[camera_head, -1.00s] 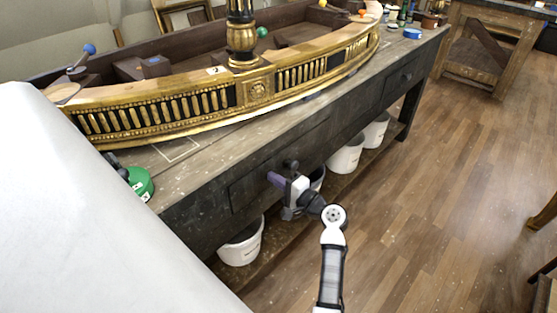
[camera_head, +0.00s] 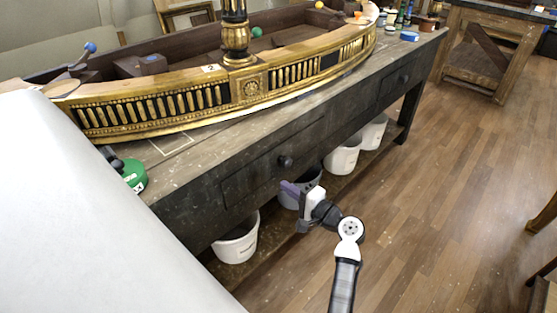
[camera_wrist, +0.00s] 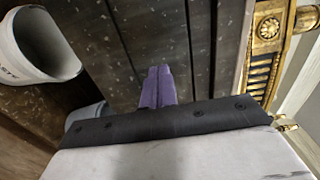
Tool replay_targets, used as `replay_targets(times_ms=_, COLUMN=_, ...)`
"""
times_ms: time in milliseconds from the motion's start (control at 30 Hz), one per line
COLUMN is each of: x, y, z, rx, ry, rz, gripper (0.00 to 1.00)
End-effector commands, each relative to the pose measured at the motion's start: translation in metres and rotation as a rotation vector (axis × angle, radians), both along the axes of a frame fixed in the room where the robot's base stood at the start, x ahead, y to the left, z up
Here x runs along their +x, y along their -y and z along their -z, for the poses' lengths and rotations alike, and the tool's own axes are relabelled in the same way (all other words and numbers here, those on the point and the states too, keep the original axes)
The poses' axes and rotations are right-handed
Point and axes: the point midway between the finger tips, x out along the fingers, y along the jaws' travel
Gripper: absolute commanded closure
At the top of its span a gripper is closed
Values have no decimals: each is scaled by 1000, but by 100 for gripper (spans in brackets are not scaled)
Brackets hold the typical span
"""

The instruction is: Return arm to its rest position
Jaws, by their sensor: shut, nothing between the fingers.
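My gripper (camera_head: 290,188) has purple fingers and is in front of the workbench, low and right of the drawer's round knob (camera_head: 285,161). In the wrist view the two purple fingers (camera_wrist: 158,86) are side by side, pressed together with nothing between them. They point toward the bench's dark wooden front. My white and black arm reaches in from the bottom of the head view.
The dark workbench (camera_head: 190,187) carries the gilt console (camera_head: 160,107). White buckets (camera_head: 236,242) stand on its lower shelf, one close behind my gripper. A green container (camera_head: 134,175) sits at the left bench edge. Wooden floor (camera_head: 440,190) is clear to the right.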

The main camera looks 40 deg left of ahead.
Motion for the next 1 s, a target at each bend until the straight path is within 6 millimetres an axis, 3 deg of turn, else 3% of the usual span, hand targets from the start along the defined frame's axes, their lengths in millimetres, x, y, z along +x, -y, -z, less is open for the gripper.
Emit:
replay_targets(times_ms=100, x=0, y=27, z=2, rx=0, ry=0, rz=3, gripper=100)
replay_targets(times_ms=300, x=-2, y=54, z=1, rx=0, ry=0, rz=0, gripper=100)
replay_targets(times_ms=533, x=-3, y=63, z=1, rx=-1, ry=0, rz=-2, gripper=100)
replay_targets(times_ms=700, x=0, y=55, z=-8, rx=-9, ry=45, rz=18, gripper=100)
replay_targets(times_ms=767, x=3, y=45, z=-22, rx=-21, ry=120, rz=52, gripper=100)
replay_targets(times_ms=867, x=9, y=18, z=-67, rx=-34, ry=346, rz=157, gripper=100)
replay_targets(times_ms=1000, x=-3, y=-13, z=-168, rx=23, ry=763, rz=367, gripper=100)
